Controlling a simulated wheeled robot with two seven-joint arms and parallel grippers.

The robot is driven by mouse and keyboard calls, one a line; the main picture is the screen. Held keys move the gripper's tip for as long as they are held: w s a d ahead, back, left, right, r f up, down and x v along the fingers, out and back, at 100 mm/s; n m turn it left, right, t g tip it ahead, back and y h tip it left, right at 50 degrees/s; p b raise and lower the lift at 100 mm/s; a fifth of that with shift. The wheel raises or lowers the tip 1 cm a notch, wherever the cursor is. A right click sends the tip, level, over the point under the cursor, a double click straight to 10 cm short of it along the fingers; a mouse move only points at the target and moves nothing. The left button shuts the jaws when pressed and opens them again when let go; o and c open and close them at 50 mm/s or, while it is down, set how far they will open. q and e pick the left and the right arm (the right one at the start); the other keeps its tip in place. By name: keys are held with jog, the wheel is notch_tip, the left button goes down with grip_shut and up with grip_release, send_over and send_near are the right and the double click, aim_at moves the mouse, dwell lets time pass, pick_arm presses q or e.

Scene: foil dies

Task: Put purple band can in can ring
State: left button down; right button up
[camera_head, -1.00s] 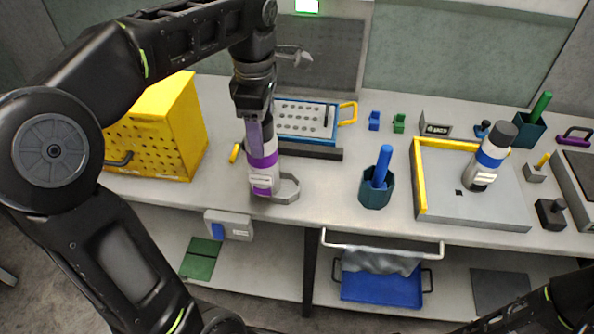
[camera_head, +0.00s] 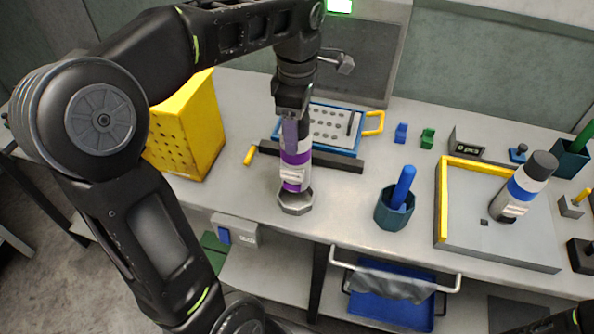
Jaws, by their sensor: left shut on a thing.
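The purple band can (camera_head: 296,173) is white with purple bands and stands about upright. My left gripper (camera_head: 296,135) is shut on its upper part from above. The can ring (camera_head: 296,206) is a grey, many-sided ring on the bench. The can's lower end lines up with the ring's opening, and the ring's front wall shows below it. I cannot tell whether the can's base is inside the ring or just above it. My right gripper is out of view; only a piece of my right arm shows at the bottom right corner.
A teal cup (camera_head: 394,215) with a blue handle stands right of the ring. A dark bar (camera_head: 335,161) and a blue-framed plate (camera_head: 350,150) lie behind. A yellow box (camera_head: 185,130) stands left.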

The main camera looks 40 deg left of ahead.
pick_arm(q)
jog(key=shift+f+p, duration=0.3)
jog(key=shift+f, duration=1.6)
notch_tip(320, 180, down, 4)
jog(key=shift+r, duration=0.2)
jog(key=shift+f, duration=0.15)
jog(key=shift+c, duration=2.1)
grip_release()
